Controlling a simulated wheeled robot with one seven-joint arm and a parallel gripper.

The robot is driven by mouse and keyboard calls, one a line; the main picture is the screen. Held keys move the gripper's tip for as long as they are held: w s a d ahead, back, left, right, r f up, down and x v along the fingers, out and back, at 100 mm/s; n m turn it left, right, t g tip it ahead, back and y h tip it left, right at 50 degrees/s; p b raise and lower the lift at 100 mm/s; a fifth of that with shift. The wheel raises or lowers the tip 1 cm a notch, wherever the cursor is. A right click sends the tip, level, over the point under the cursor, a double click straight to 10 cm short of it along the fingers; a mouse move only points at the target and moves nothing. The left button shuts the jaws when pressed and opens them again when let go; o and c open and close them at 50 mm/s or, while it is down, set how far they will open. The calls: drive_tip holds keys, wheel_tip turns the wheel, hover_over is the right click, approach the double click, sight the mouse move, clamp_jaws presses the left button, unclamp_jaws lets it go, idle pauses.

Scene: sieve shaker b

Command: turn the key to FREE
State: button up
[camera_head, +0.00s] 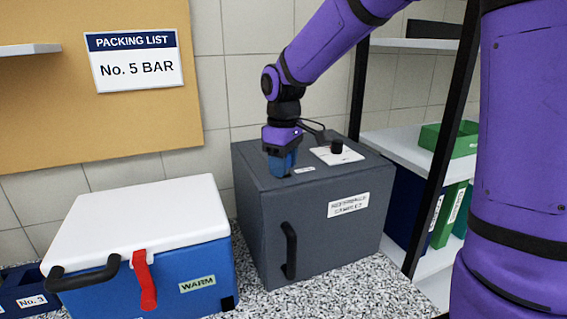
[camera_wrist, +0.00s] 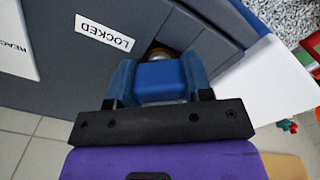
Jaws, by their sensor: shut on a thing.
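A dark grey cabinet (camera_head: 265,225) with a black front handle (camera_head: 290,250) stands on the speckled worktop. My gripper (camera_head: 281,165) points down at the left part of its top. In the wrist view, my gripper (camera_wrist: 160,75) is shut on the blue key head (camera_wrist: 161,82), with a finger on each side. A brass-coloured lock part (camera_wrist: 160,53) shows just beyond the key. A white label reading LOCKED (camera_wrist: 104,32) lies on the cabinet top beside it. No FREE label is readable. In the head view the fingers hide most of the key.
A white plate with a black knob (camera_head: 337,147) lies on the cabinet top, right of my gripper. A blue cooler (camera_head: 200,262) with a white lid and red latch stands at the left. A shelf rack (camera_head: 405,150) with green bins stands at the right.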

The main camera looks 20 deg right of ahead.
drive_tip(key=shift+n, duration=0.9)
drive_tip(key=n, duration=0.4)
drive_tip(key=shift+n, duration=0.4)
drive_tip(key=n, duration=0.5)
drive_tip(key=shift+n, duration=0.3)
drive_tip(key=o, duration=1)
drive_tip(key=shift+c, duration=0.2)
